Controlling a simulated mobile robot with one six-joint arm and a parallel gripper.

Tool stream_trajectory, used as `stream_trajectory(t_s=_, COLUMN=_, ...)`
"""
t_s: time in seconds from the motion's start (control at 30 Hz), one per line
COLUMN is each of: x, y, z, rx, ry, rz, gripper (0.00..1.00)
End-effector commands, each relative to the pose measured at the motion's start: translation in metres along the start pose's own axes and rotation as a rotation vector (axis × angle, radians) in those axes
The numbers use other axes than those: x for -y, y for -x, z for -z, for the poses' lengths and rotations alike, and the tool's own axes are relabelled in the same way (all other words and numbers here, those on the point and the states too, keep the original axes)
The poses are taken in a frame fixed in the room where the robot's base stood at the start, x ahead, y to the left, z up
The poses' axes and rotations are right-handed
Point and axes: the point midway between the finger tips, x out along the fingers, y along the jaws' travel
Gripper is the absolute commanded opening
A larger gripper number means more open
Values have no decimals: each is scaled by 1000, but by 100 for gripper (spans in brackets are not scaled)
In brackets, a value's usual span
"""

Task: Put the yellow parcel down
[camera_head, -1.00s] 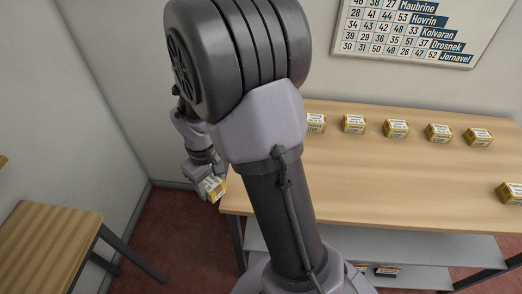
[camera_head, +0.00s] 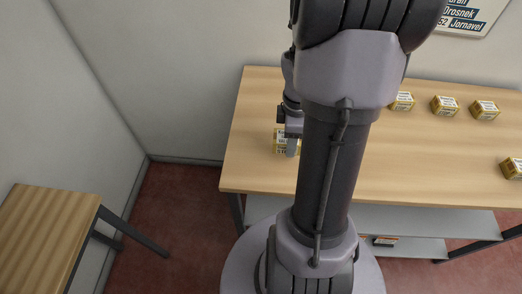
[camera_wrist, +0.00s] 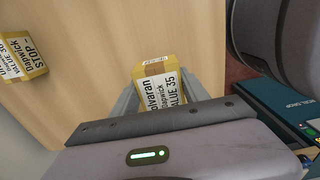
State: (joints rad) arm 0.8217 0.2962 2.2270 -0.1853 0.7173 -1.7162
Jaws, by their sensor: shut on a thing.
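The yellow parcel (camera_head: 279,139) is in my gripper (camera_head: 290,145), over the left part of the wooden counter (camera_head: 250,168) in the head view. In the wrist view the parcel (camera_wrist: 159,70) sits between the grey fingers, its white printed label reading "VALUE 35". My gripper is shut on it. My arm hides part of the parcel and the counter behind it in the head view. I cannot tell whether the parcel touches the counter top.
Several similar parcels stand along the back right of the counter, one of them here (camera_head: 445,106). Another parcel (camera_head: 512,168) is at the right edge. In the wrist view a parcel (camera_wrist: 22,45) lies at upper left. A small wooden table (camera_head: 45,235) stands at left.

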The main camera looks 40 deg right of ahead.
Motion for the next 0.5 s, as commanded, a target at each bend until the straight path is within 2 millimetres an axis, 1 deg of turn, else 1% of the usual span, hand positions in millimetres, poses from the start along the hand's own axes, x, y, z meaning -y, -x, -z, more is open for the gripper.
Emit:
stream_trajectory(t_s=0.03, x=0, y=-7, z=18, rx=0, ry=8, rz=-1, gripper=6)
stream_trajectory(t_s=0.1, x=1, y=-8, z=40, rx=0, ry=6, rz=-1, gripper=6)
stream_trajectory(t_s=0.2, x=1, y=-9, z=63, rx=-1, ry=2, rz=0, gripper=6)
stream_trajectory(t_s=0.37, x=1, y=-9, z=81, rx=-1, ry=1, rz=0, gripper=6)
stream_trajectory(t_s=0.4, x=2, y=-15, z=83, rx=0, ry=-2, rz=1, gripper=6)
stream_trajectory(t_s=0.5, x=2, y=-41, z=82, rx=0, ry=-3, rz=3, gripper=6)
